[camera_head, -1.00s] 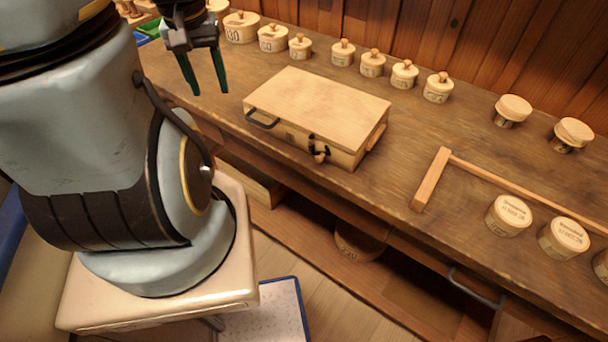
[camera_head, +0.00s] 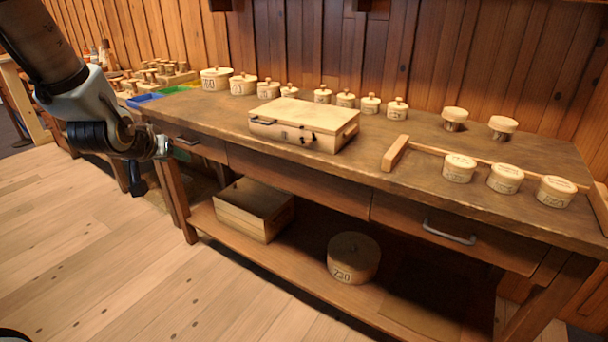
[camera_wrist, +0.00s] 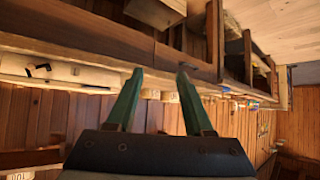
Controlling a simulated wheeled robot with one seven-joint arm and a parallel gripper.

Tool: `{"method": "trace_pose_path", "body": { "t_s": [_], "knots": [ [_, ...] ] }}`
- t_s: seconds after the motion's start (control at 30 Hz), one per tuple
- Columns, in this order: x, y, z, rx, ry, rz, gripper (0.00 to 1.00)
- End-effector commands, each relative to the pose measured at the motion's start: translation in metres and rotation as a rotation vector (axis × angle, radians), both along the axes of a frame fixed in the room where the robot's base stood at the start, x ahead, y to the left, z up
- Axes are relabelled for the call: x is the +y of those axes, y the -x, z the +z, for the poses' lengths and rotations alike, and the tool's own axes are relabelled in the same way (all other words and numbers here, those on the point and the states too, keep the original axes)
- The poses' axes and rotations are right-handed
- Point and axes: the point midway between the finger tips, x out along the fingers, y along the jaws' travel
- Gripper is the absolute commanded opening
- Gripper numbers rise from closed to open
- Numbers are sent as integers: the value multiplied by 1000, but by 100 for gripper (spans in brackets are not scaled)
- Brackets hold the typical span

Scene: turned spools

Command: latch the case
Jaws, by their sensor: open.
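The pale wooden case (camera_head: 310,118) lies flat on the workbench with its lid down. A dark handle (camera_head: 263,121) is on its front left, and a dark latch (camera_head: 307,138) is on its front right. The latch is too small here to tell whether it is fastened. The case (camera_wrist: 75,73) also shows at the left of the wrist view, which is upside down. My gripper (camera_head: 180,155) is left of the case, off the bench's front edge and well apart from it. In the wrist view its green fingers (camera_wrist: 160,73) are apart with nothing between them.
Lidded round boxes (camera_head: 243,84) line the back of the workbench (camera_head: 230,125). A wooden rail (camera_head: 395,153) and more round boxes (camera_head: 505,178) are to the right. A box (camera_head: 255,208) and a round tub (camera_head: 353,257) sit on the lower shelf. The floor in front is clear.

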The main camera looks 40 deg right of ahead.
Motion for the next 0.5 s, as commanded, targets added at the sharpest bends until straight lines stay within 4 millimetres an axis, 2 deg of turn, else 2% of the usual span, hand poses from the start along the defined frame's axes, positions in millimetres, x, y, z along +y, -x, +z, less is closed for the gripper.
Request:
{"method": "trace_pose_path", "body": {
  "t_s": [0.03, 0.1, 0.2, 0.33, 0.4, 0.5],
  "knots": [
    [-44, 10, -33, -54, 68, -89, 52],
    [-95, 25, -41, -128, 176, -193, 52],
    [-153, 56, -48, -204, 329, -317, 52],
    [-200, 95, -50, -260, 492, -429, 52],
    [-214, 110, -49, -276, 554, -466, 52],
    [-225, 123, -45, -289, 606, -495, 52]
  ]
}}
